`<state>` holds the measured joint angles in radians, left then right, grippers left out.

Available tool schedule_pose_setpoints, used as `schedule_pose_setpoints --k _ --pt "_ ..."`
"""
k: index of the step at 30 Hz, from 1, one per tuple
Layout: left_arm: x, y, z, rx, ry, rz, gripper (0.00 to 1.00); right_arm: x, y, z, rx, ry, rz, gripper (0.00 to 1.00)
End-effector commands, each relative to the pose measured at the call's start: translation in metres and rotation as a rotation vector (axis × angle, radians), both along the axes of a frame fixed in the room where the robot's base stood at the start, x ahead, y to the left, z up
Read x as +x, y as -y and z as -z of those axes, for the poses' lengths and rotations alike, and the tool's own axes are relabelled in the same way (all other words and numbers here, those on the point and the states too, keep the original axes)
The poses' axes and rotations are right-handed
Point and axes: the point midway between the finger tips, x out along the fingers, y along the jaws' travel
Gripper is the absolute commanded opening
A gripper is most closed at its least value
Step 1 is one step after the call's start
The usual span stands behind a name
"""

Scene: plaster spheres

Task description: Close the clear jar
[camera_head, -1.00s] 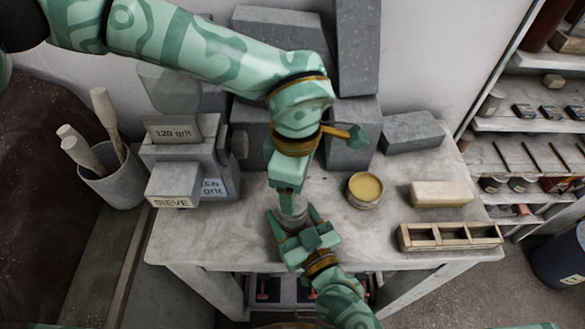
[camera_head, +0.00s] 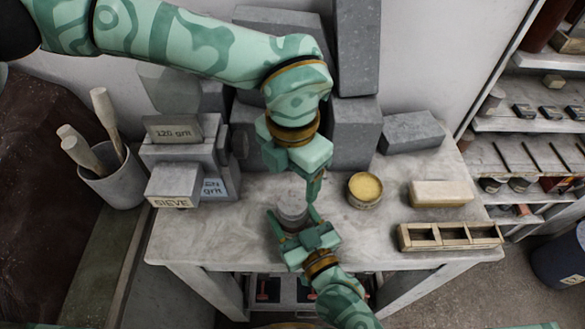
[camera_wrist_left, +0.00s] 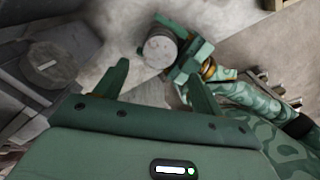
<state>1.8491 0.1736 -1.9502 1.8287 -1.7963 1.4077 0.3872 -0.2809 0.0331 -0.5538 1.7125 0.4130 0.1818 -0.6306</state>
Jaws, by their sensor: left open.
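The clear jar (camera_head: 292,214) stands upright near the front edge of the worktable, with a flat grey round top covering its mouth like a lid. It also shows in the left wrist view (camera_wrist_left: 160,49). My right gripper (camera_head: 293,222) has a finger on each side of the jar, against its walls. My left gripper (camera_head: 314,194) is open and empty, above and behind the jar and slightly to its right. In the left wrist view its fingers (camera_wrist_left: 158,82) stand apart with nothing between them.
A round tin with yellow contents (camera_head: 364,188) stands right of the jar. Further right are a pale block (camera_head: 441,193) and a divided wooden tray (camera_head: 449,236). Grey blocks (camera_head: 411,132) line the back. Labelled boxes (camera_head: 173,187) and a tool pot (camera_head: 117,184) are left.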

Motion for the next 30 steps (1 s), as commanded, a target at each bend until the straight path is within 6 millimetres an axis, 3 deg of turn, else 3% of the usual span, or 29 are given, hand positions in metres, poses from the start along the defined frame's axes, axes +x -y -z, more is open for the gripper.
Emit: schedule_pose_setpoints --k 12,18,26,30 --pt "0.000 0.000 0.061 0.001 -0.001 0.000 0.69 0.000 0.000 0.000 0.000 0.000 0.000 0.00" --pt "0.000 0.000 0.072 0.001 -0.001 0.000 0.69 0.000 0.000 0.000 0.000 0.000 0.000 0.00" --pt "0.000 0.000 0.073 0.001 0.001 0.000 0.69 0.000 0.000 0.000 0.000 0.001 0.000 0.00" --pt "0.000 0.000 0.073 0.001 0.001 0.000 0.33 0.000 0.000 0.000 0.000 0.001 0.000 0.00"
